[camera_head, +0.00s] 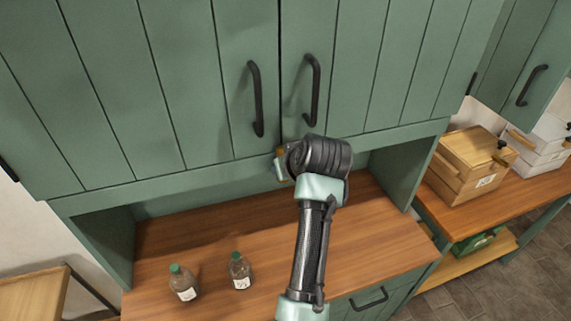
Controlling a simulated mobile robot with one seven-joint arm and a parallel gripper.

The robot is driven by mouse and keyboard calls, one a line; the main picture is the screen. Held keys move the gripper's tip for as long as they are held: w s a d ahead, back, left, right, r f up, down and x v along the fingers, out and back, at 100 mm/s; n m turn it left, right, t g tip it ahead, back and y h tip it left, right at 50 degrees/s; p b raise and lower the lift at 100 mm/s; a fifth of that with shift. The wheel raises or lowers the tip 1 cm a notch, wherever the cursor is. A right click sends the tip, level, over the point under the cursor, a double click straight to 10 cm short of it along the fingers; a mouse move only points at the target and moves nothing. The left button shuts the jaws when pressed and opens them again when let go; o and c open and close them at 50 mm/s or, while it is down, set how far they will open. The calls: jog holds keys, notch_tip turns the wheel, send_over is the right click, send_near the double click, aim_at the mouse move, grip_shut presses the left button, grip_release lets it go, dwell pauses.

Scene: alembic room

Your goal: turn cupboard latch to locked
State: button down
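The green cupboard (230,80) has two plank doors with black bar handles. Its doors meet above my wrist. A small brass-coloured piece (281,152) shows at the bottom of the door seam, just left of my black wrist; it may be the latch, but its position cannot be read. My gripper (281,168) shows only as a small pale part below the brass piece, close to the cupboard's lower rail. My wrist hides most of the gripper, so its fingers and any contact with the latch cannot be seen.
Two brown bottles with green caps, one (183,283) left of the other (240,271), stand on the wooden counter (215,245) below. Wooden boxes (472,165) sit on a bench at right. Another green cupboard (530,60) hangs at upper right.

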dwell(0.5)
jog(key=c, duration=0.6)
grip_release()
jog(key=shift+o, duration=0.2)
jog(key=b+v, duration=0.4)
jog(key=v, duration=0.9)
jog(key=shift+w, duration=0.1)
